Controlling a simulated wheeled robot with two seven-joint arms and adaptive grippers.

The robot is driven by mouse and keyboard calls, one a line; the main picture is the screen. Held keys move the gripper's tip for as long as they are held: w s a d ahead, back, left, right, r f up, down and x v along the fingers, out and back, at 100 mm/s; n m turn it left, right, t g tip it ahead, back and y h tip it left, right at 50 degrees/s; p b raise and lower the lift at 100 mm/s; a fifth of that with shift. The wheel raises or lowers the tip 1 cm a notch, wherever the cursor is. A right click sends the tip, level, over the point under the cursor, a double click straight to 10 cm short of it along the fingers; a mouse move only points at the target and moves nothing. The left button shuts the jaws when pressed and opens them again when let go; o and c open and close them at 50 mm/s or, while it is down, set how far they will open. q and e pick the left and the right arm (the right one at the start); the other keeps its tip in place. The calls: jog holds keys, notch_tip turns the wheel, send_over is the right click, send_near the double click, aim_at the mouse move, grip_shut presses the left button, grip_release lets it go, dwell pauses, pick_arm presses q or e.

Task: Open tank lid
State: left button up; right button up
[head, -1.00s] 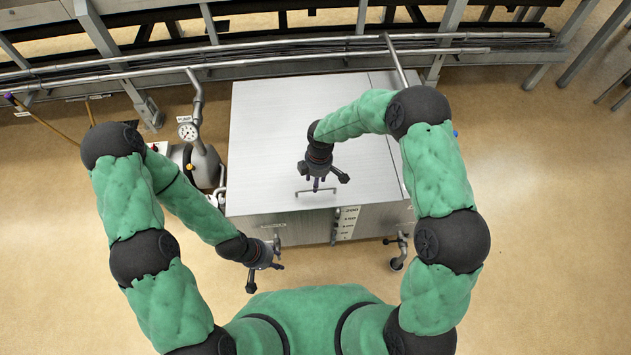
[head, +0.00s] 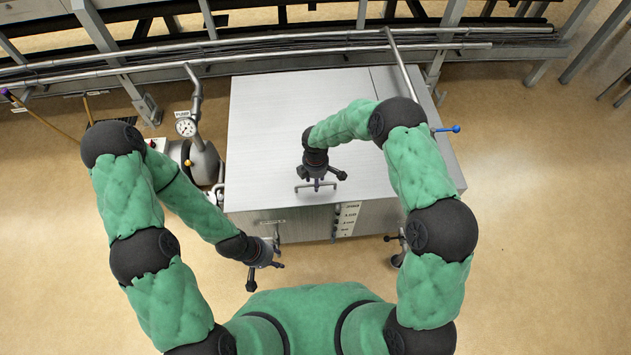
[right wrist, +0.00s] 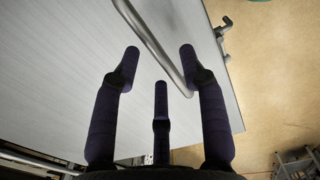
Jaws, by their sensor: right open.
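The tank (head: 262,222) is a grey metal box in the middle of the head view. Its flat brushed-metal lid (head: 265,130) lies closed on top. A thin bar handle (head: 298,189) is near the lid's front edge. My right gripper (head: 320,181) is over the handle, its fingers partly hiding it. In the right wrist view the handle (right wrist: 158,48) runs between the spread fingers of the right gripper (right wrist: 159,60); I cannot tell whether they touch it. My left gripper (head: 264,274) hangs near the tank's front left corner, fingers apart and empty.
A pump with a round gauge (head: 186,128) stands left of the tank. Pipes and railings (head: 300,45) run behind it. A blue-tipped lever (head: 447,130) sticks out on the right side. The floor (head: 550,200) to the right is clear.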

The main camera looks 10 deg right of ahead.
jog(key=shift+f, duration=0.25)
grip_shut()
jog(key=w+r+p, duration=0.5)
jog(key=r, duration=0.7)
jog(key=w+r+p, duration=0.5)
jog(key=r+p, duration=0.1)
jog(key=r, duration=0.6)
jog(key=w+r+p, duration=0.5)
jog(key=r+p, duration=0.1)
jog(key=r, duration=0.5)
jog(key=shift+w+d+r, duration=0.15)
jog(key=shift+w+r, duration=0.05)
jog(key=shift+r, duration=0.2)
